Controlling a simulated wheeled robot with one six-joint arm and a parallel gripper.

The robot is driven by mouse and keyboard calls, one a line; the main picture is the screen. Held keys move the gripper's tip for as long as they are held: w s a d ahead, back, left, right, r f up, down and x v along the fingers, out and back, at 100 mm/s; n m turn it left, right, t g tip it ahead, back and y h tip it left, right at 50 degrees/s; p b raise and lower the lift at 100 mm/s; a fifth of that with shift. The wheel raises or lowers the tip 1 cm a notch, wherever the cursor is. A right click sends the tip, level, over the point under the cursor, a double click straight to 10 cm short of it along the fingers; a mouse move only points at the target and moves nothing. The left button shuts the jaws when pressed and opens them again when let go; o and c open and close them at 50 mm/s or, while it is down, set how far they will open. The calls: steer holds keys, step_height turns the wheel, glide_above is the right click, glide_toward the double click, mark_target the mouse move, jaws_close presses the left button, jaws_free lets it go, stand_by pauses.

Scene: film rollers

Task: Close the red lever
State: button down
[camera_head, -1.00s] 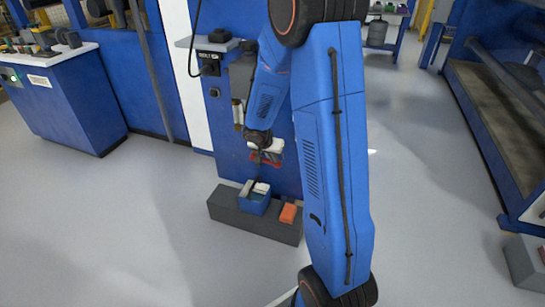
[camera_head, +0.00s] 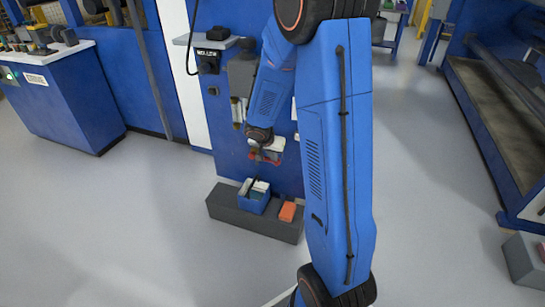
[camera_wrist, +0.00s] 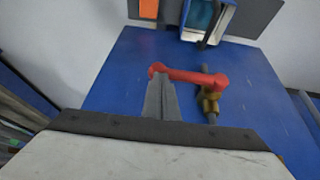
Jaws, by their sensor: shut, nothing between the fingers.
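The red lever (camera_wrist: 190,76) lies nearly crosswise in the wrist view, in front of a blue panel (camera_wrist: 255,100). Its right end sits on a brass valve (camera_wrist: 208,101) with a dark pipe. My gripper (camera_wrist: 159,78) is shut and empty. Its fingertips are at the lever's left end and overlap it in the picture; I cannot tell whether they touch it. In the head view my gripper (camera_head: 266,151) is small in front of the blue machine, with red of the lever (camera_head: 255,156) around it. The valve is not clear there.
Below the lever stands a dark grey step (camera_head: 232,213) with a blue open box (camera_head: 250,203) and an orange block (camera_head: 287,211) on it. A blue cabinet (camera_head: 55,100) stands at the left. The floor in front is clear.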

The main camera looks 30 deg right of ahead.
steer(key=s+d+r, duration=0.1)
steer(key=s+r, duration=0.5)
steer(key=s, duration=0.3)
steer(key=shift+s+r, duration=0.15)
steer(key=shift+r, duration=0.15)
stand_by(0.4)
steer(key=s+a+r+n+t+y, duration=0.1)
steer(key=s+a+r+n+y, duration=0.1)
steer(key=s+a+r+n, duration=0.3)
steer(key=s+a+r+n+y, duration=0.2)
steer(key=s+a+r+n, duration=0.3)
steer(key=s+a+r, duration=0.6)
steer(key=s+a, duration=0.2)
steer(key=s, duration=0.4)
steer(key=shift+s+r+n+t+y, duration=0.25)
steer(key=shift+r+n+t+y, duration=0.05)
steer(key=shift+r+t, duration=0.1)
